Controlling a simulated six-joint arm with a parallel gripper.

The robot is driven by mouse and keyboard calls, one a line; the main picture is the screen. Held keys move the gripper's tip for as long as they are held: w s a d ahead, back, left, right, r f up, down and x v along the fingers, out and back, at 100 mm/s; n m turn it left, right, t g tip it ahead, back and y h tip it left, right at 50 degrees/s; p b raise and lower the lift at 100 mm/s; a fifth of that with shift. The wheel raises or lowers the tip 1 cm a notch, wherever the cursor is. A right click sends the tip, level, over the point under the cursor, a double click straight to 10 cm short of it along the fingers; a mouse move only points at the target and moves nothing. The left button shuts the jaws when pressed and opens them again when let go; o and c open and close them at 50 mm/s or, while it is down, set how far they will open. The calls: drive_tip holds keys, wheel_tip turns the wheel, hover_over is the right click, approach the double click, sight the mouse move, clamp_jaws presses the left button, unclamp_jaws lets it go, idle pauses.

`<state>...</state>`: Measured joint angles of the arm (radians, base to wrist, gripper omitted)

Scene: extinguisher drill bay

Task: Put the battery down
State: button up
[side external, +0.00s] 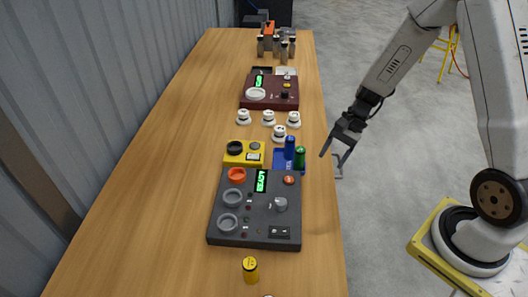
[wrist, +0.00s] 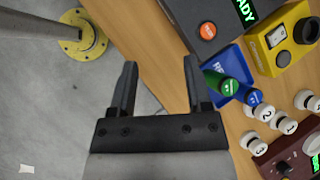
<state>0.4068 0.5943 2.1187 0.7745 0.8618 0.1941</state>
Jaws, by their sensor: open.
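My gripper (side external: 331,166) is open and empty, beside the right edge of the table; its spread fingers also show in the wrist view (wrist: 160,78). A yellow battery (side external: 250,270) stands upright alone at the table's near end.
A dark grey panel (side external: 262,215) with a lit READY display lies in front of the tray. A yellow box (side external: 243,152) stands left of it. Several white numbered knobs (side external: 268,118) and a maroon panel (side external: 270,92) are behind. The table's left side (side external: 130,190) is clear.

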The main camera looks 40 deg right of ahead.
drive_tip(key=s+a+r+n+t+h, duration=0.2)
drive_tip(key=s+a+r+n+h, duration=0.2)
drive_tip(key=n, duration=1)
wheel_tip(320, 180, up, 3)
drive_tip(key=s+h, duration=0.2)
drive_tip(key=h, duration=0.1)
drive_tip(key=shift+a+r, duration=0.15)
drive_tip(key=shift+a, duration=0.05)
